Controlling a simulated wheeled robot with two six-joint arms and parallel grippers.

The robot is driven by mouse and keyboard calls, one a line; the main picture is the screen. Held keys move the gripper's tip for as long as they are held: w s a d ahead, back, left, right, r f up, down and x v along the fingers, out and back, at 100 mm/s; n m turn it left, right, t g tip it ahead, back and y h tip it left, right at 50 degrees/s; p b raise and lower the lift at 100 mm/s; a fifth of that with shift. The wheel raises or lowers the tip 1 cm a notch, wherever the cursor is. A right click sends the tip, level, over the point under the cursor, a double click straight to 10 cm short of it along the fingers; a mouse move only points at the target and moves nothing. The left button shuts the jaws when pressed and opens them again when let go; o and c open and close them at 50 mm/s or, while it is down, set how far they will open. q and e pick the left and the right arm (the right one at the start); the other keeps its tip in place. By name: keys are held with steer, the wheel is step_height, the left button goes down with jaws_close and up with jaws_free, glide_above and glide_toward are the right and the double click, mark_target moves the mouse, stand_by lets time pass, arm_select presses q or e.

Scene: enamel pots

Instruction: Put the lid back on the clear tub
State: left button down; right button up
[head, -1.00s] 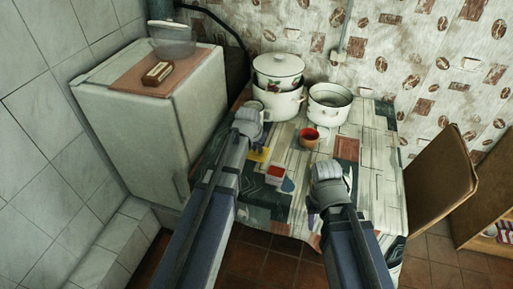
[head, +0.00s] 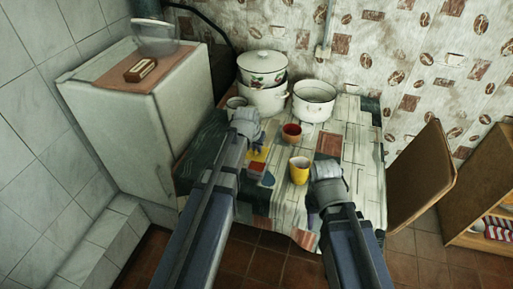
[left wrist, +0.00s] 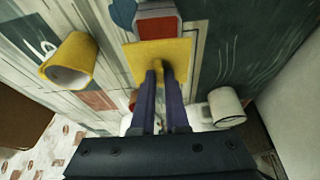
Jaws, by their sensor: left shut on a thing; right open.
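The yellow square lid (left wrist: 158,50) is in my left gripper (left wrist: 162,72), whose two fingers are shut on its edge in the left wrist view. The lid also shows in the head view (head: 258,154), just behind the small tub (head: 256,169). The tub stands on the table, with pale walls and red showing inside. In the left wrist view the tub (left wrist: 157,24) is just beyond the lid, partly covered by it. I cannot tell whether they touch. My right gripper (head: 317,203) is open over the right side of the table; its fingers are mostly hidden.
A yellow mug (head: 299,172) stands between my grippers. A red mug (head: 291,133), a white mug (head: 236,103), a pot (head: 314,103) and stacked pots (head: 262,98) are behind. A blue item (head: 268,180) lies beside the tub. A see-through container (head: 155,38) stands on the fridge.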

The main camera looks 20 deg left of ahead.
mark_target(256, 155)
arm_select(q)
steer(key=shift+f+b, duration=2.05)
steer(key=shift+f, duration=0.35)
steer(key=shift+f, duration=0.15)
steer(key=shift+c, duration=1.8)
jaws_free()
steer(key=shift+r+p, duration=3.4)
steer(key=shift+r, duration=0.2)
steer(key=shift+c, duration=0.3)
